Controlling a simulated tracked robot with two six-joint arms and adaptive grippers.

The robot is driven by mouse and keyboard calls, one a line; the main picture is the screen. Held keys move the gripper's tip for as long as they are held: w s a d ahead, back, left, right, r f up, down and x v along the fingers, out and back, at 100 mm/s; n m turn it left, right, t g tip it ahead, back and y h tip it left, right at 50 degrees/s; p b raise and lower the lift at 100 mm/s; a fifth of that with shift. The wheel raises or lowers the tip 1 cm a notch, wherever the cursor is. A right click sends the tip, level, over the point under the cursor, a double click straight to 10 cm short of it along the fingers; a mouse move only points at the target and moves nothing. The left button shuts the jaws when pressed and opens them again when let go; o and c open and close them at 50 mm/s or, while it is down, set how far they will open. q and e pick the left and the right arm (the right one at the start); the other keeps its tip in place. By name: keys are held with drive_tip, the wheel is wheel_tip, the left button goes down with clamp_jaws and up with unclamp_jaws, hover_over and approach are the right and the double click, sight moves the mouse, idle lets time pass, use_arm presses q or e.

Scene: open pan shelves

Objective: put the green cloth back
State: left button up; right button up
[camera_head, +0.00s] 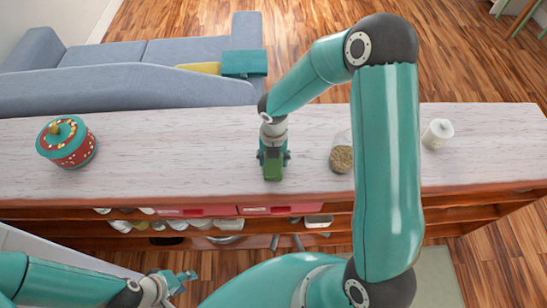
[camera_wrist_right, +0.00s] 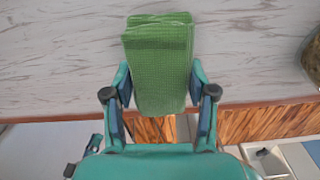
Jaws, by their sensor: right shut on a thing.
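The green cloth (camera_head: 273,172) is a folded, block-like bundle over the front part of the pale shelf top. My right gripper (camera_head: 273,156) points down and is shut on it. In the right wrist view the cloth (camera_wrist_right: 160,50) stands out between the two fingers of my right gripper (camera_wrist_right: 160,88), clamped from both sides. I cannot tell whether the cloth touches the shelf top. My left gripper (camera_head: 182,281) is at the lower left, in front of the shelves, empty, with its fingers apart.
On the shelf top (camera_head: 215,150) stand a red and teal lidded pot (camera_head: 66,142) at left, a glass jar (camera_head: 341,158) close right of the cloth, and a white jar (camera_head: 437,134). Red trays (camera_head: 197,211) and dishes fill the shelves below. A blue sofa (camera_head: 120,90) stands behind.

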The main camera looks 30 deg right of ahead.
drive_tip(key=shift+f+b, duration=0.3)
drive_tip(key=shift+f, duration=0.2)
idle(0.4)
drive_tip(key=o, duration=1.1)
drive_tip(key=shift+r, duration=0.1)
drive_tip(key=shift+r+p, duration=3.8)
drive_tip(key=shift+r, duration=0.15)
wheel_tip(320, 180, up, 12)
drive_tip(key=shift+f, duration=0.1)
